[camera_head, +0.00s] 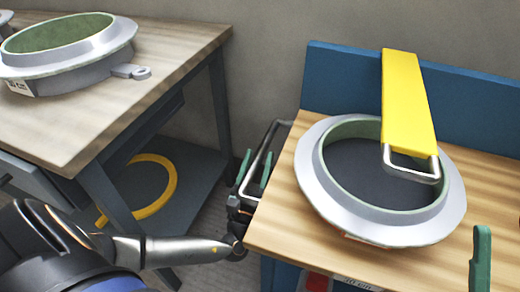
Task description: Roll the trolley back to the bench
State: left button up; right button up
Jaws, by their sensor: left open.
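The trolley (268,228) appears to be the blue unit with a wooden top at the right. A dark metal handle (262,145) sticks out from its left side. My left gripper (254,172) is at this handle, its green fingers open on either side of the bar; I cannot tell whether they touch it. Only a green finger of my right gripper (480,258) seems to show at the lower right; the rest is out of frame. The bench (150,50), wooden-topped with a dark grey frame, stands at the left, a gap away. The trolley's wheels are hidden.
A grey ring mould (440,215) with a green inside lies on the trolley top. A yellow bar (408,100) with a metal loop reaches over it from the blue back panel (335,80). Another ring mould (115,38) sits on the bench; a yellow ring (160,205) lies below.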

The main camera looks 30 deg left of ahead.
pick_arm(q)
jog(key=shift+w+r, duration=0.1)
jog(key=shift+w, duration=0.05)
grip_shut()
dwell(0.5)
jog(key=shift+a, duration=0.15)
dwell(0.9)
